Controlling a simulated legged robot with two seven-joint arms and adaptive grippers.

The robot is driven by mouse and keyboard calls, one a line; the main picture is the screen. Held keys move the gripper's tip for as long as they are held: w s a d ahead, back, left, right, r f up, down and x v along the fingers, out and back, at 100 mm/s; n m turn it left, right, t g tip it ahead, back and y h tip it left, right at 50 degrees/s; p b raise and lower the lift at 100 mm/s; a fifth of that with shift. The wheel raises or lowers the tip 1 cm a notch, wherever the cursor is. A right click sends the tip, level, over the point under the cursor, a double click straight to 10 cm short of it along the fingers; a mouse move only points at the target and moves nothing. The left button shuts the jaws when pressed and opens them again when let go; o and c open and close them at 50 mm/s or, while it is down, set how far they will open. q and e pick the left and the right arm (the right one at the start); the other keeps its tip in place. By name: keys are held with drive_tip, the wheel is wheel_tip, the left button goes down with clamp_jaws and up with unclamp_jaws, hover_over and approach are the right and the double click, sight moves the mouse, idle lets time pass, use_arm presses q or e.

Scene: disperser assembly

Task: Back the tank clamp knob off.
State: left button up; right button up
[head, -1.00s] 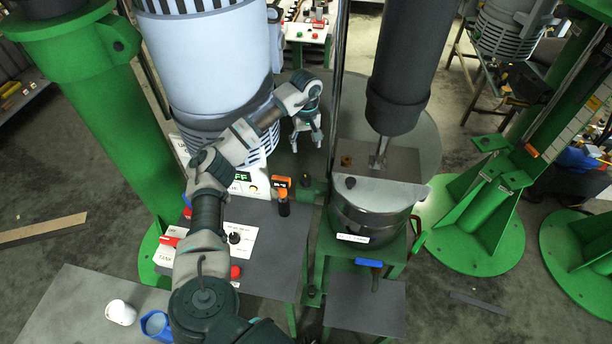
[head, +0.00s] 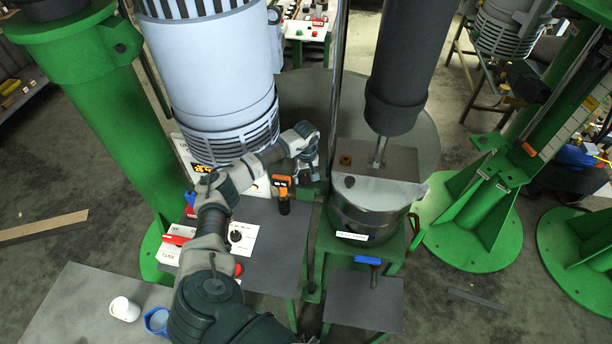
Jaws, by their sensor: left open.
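The steel tank (head: 366,222) with its flat grey lid (head: 385,190) stands on a green stand right of centre, under the dark cylinder. My left gripper (head: 307,174) is open, points down and looks empty, left of the tank beside the upright pole. It is apart from the tank in the picture. A green bracket at the tank's left, below my gripper, is partly hidden, and I cannot make out a clamp knob on it. My right gripper is not in view.
The big pale motor housing (head: 222,75) hangs behind my left arm. An orange-topped handheld device (head: 283,190) stands on the control table left of the gripper. A blue-handled part (head: 368,260) is below the tank. A white cup (head: 124,309) and blue cup (head: 157,320) stand lower left.

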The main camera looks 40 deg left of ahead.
use_arm(q)
drive_tip(key=shift+f, duration=0.15)
drive_tip(key=c, duration=1.1)
drive_tip(key=shift+c, duration=0.2)
drive_tip(key=shift+n, duration=0.3)
drive_tip(key=shift+n+b, duration=0.45)
drive_tip(key=shift+n, duration=0.45)
drive_tip(key=n, duration=0.2)
drive_tip(key=shift+n, duration=0.3)
drive_tip(key=n, duration=0.5)
drive_tip(key=shift+b, duration=0.4)
drive_tip(key=shift+n, duration=0.4)
